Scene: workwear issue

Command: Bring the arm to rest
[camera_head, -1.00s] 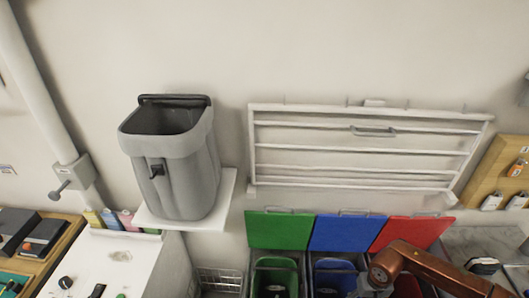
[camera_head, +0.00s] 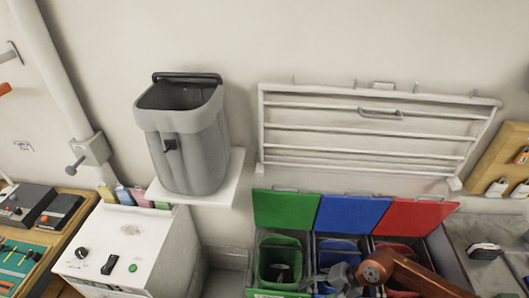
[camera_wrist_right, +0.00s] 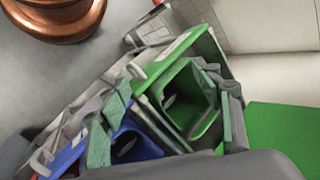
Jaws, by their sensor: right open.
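My right arm, copper-coloured, comes in at the lower right of the head view. Its gripper (camera_head: 340,277) is over the front of the sorting bins, partly cut by its own wrist. In the right wrist view the gripper (camera_wrist_right: 168,118) is open, with nothing between its fingers. Below the fingers lie the green bin (camera_wrist_right: 190,105) and the blue bin (camera_wrist_right: 135,145). My left gripper is in neither view.
Green (camera_head: 285,210), blue (camera_head: 350,214) and red (camera_head: 412,217) lids stand raised behind the bins. A grey bin (camera_head: 190,150) stands on a white shelf (camera_head: 236,170). A white rack (camera_head: 370,145) is on the wall. A white machine (camera_head: 130,245) stands left.

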